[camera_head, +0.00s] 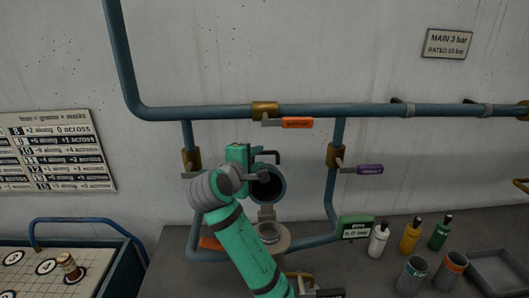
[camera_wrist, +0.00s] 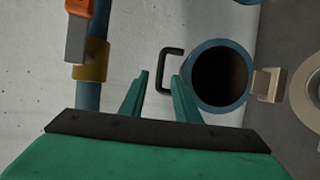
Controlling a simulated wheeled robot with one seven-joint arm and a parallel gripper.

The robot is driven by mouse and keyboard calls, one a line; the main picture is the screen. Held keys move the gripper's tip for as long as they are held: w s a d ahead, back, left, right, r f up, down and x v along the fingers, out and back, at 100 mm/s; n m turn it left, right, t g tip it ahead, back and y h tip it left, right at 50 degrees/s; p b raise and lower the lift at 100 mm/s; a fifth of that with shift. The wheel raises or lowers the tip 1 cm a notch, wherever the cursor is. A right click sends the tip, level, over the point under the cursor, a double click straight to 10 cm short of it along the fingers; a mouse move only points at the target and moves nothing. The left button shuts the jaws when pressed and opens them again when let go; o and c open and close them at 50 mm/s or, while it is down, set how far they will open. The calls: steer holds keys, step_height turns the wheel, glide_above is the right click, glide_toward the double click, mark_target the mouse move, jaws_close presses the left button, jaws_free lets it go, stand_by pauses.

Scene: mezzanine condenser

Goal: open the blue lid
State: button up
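The blue lid (camera_head: 268,186) stands swung up above a beige hinge (camera_head: 267,213), its dark hollow inside facing out. In the wrist view the lid (camera_wrist: 221,76) shows as a blue ring with a black bar handle (camera_wrist: 166,66) on its left and the hinge (camera_wrist: 268,84) on its right. The pale round mouth of the vessel (camera_head: 273,238) lies below the hinge, partly behind my arm. My gripper (camera_wrist: 160,75) is open, with its two green fingers apart by the handle. The handle's lower end is near the right finger; I cannot tell whether they touch.
Blue pipes run along the wall with an orange valve handle (camera_head: 297,123) and a purple one (camera_head: 370,169). A green-framed gauge (camera_head: 356,228), several bottles, two cups and a grey tray (camera_head: 500,270) stand on the right bench. A blue-railed board table is at the left.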

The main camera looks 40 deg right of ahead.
mark_target(265, 153)
steer(key=x, duration=0.7)
steer(key=shift+d, duration=0.1)
jaws_close()
